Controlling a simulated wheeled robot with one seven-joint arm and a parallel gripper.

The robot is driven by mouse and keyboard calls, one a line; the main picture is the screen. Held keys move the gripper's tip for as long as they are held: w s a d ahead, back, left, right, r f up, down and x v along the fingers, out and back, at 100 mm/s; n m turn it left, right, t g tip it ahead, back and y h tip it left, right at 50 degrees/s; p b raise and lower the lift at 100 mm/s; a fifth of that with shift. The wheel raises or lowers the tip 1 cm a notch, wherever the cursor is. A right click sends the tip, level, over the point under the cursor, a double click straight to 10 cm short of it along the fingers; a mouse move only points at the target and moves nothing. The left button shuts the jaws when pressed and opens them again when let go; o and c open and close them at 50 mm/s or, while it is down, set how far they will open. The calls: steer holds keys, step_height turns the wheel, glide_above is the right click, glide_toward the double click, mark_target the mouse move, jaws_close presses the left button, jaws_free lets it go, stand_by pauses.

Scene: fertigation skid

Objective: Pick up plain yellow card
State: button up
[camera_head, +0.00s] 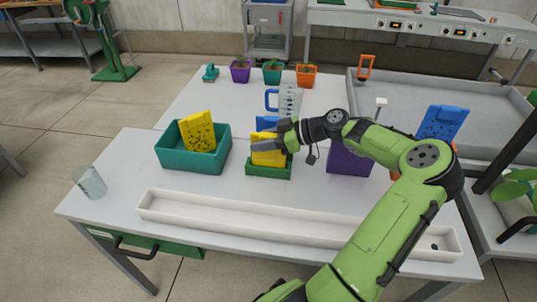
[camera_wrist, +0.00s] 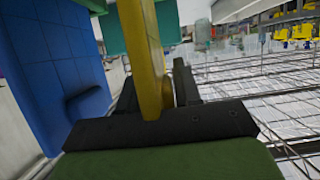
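A plain yellow card (camera_head: 267,157) stands upright in a small green holder (camera_head: 268,172) near the middle of the white table. My gripper (camera_head: 283,139) is at the card's upper right part. In the wrist view the yellow card (camera_wrist: 147,50) runs between the two dark fingers of my gripper (camera_wrist: 157,92). The fingers lie close to both faces, but whether they press on it I cannot tell. Another yellow card, with dark specks (camera_head: 197,131), leans in the teal bin (camera_head: 190,161) to the left.
A blue card (camera_head: 266,123) stands just behind the plain one. A long white trough (camera_head: 290,222) lies in front. A purple bin (camera_head: 348,161) and a blue speckled card (camera_head: 442,122) are to the right. A clear jug (camera_head: 290,99) and small pots stand behind. A clear cup (camera_head: 89,183) stands left.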

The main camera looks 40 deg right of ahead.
jaws_close()
steer(key=shift+r, duration=0.1)
